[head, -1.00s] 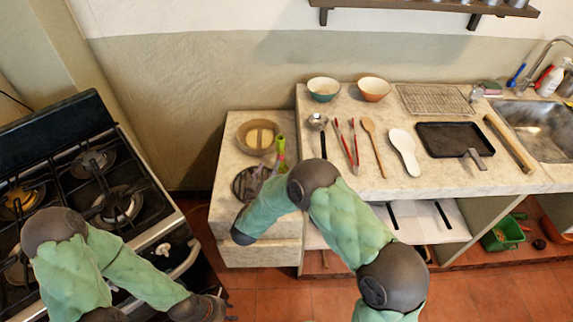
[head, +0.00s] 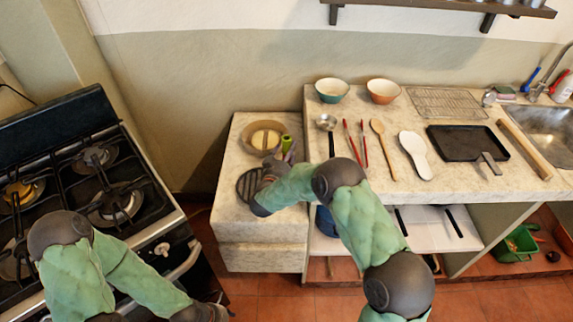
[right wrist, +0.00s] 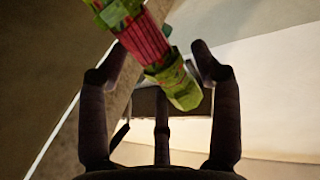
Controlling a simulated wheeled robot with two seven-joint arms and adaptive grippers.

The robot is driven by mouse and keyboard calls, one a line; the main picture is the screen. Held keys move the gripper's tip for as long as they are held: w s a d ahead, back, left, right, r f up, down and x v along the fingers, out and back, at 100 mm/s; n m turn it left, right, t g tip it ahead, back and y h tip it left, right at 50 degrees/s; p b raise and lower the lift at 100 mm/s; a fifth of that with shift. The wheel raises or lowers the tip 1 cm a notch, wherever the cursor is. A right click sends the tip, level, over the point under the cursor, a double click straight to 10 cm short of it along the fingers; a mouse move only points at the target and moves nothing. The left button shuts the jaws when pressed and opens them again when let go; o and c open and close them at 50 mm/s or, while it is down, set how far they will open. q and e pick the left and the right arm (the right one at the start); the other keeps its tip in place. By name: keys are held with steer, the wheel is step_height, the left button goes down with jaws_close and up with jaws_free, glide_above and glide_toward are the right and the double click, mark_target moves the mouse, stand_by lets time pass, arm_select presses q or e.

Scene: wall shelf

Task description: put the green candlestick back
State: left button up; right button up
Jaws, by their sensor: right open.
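The green candlestick (head: 287,143) is on the small counter at the left, just past my right gripper (head: 270,170) in the head view. Only its green upper part shows clearly there; the gripper hides the lower part. In the right wrist view the candlestick (right wrist: 150,45), green with a pink ribbed middle, appears slanted between and beyond the fingertips. My right gripper (right wrist: 160,70) is open, with a finger on each side of the candlestick's near end. My left gripper (head: 205,312) is low in the head view over the floor by the stove, partly cut off; its jaws are unclear.
A round brown dish (head: 252,137) and a dark slotted round piece (head: 248,186) lie close to the right gripper. Utensils, bowls and a black tray (head: 464,143) occupy the higher counter. A wall shelf (head: 440,8) hangs above. A stove (head: 85,200) stands left.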

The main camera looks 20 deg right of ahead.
jaws_close()
steer(key=shift+r, duration=0.1)
